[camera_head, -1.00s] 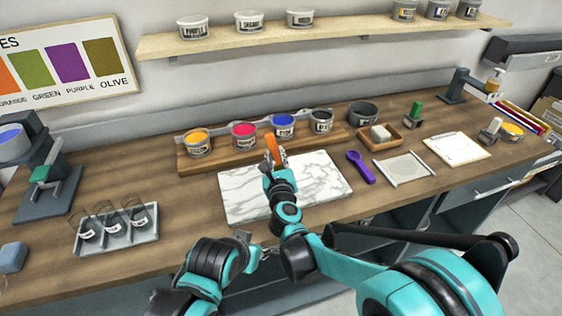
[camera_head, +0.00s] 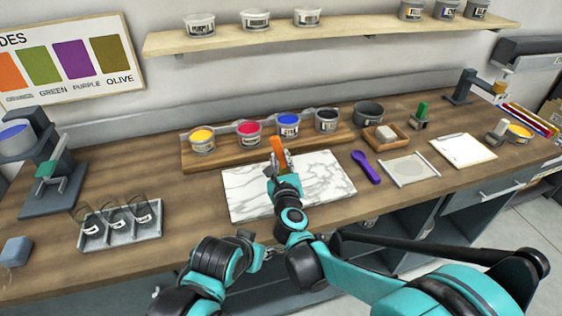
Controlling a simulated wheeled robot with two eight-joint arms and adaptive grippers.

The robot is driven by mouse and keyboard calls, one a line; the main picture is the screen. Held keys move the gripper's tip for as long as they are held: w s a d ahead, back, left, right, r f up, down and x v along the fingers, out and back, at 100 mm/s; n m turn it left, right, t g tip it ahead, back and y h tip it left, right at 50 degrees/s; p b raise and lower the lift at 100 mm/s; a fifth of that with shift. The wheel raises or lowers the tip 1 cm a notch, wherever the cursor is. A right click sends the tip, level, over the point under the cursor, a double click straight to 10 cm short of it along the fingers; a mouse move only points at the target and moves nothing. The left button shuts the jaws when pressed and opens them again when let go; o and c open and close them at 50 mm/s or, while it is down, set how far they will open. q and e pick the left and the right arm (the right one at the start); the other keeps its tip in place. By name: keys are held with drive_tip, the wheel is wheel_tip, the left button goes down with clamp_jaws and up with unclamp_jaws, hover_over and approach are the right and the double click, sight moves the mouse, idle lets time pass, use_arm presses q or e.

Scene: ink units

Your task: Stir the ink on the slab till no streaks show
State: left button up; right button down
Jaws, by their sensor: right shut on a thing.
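The white marble slab (camera_head: 325,181) lies on the bench, and I see no ink on its visible part. My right gripper (camera_head: 276,165) is over the left half of the slab, shut on an orange-handled tool (camera_head: 278,148). Its handle stands up near the slab's back edge; its lower end is hidden by the gripper, so I cannot tell whether it touches the slab. My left gripper (camera_head: 258,247) is low at the bench's front edge, apart from the slab; its fingers are too small to read. Yellow (camera_head: 203,135), red (camera_head: 249,129) and blue (camera_head: 288,119) ink tubs stand behind the slab.
A purple spatula (camera_head: 366,168) lies right of the slab, beside a grey-white framed sheet (camera_head: 408,170). A grey tray (camera_head: 121,228) is at left. Bench between tray and slab is clear.

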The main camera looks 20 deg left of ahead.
wheel_tip(320, 180, up, 6)
drive_tip(key=p, duration=0.4)
drive_tip(key=shift+f, duration=0.15)
